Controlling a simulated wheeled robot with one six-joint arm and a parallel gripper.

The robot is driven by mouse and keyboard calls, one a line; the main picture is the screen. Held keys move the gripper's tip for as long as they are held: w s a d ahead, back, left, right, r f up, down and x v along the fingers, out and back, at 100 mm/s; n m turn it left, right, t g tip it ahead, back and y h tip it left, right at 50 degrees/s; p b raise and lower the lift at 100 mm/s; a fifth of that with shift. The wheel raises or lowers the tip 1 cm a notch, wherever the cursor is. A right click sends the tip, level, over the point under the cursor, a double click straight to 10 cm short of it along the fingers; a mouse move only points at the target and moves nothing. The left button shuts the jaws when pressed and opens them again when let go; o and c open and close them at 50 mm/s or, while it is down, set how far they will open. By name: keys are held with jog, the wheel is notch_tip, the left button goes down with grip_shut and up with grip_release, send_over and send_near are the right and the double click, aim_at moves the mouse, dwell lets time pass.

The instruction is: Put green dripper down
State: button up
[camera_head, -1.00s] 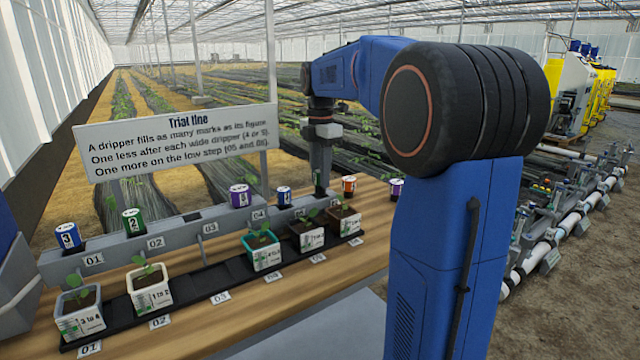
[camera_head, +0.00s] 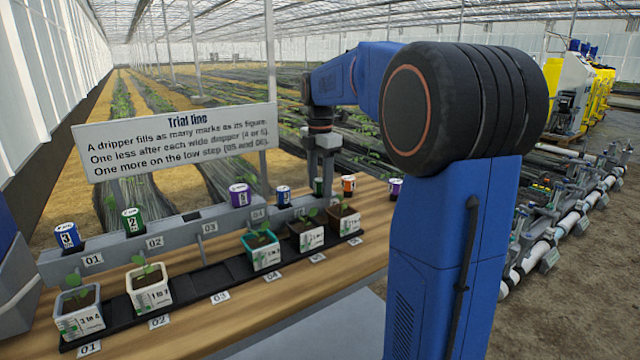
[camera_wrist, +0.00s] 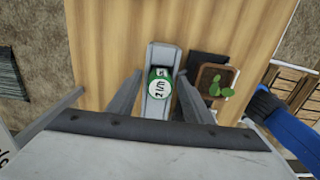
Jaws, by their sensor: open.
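The green dripper (camera_head: 318,187) stands upright toward the right end of the grey rail, beyond the row of pots. In the wrist view its round white top with a figure 2 (camera_wrist: 159,91) shows above the grey rail. My gripper (camera_head: 323,168) is just above it, pointing down. In the wrist view the two fingers are spread on either side of the dripper, with gaps between. The dripper's lower end is hidden, so I cannot see how deep it sits.
A blue dripper (camera_head: 284,196) and an orange one (camera_head: 348,186) flank it; a purple one (camera_head: 395,188) stands farther right. Another green dripper (camera_head: 133,222) is at the left. Potted seedlings (camera_head: 343,221) stand on the black tray in front. A sign (camera_head: 180,142) rises behind the rail.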

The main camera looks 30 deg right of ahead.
aim_at(320, 180)
notch_tip(320, 180, up, 12)
dwell(0.5)
dwell(0.5)
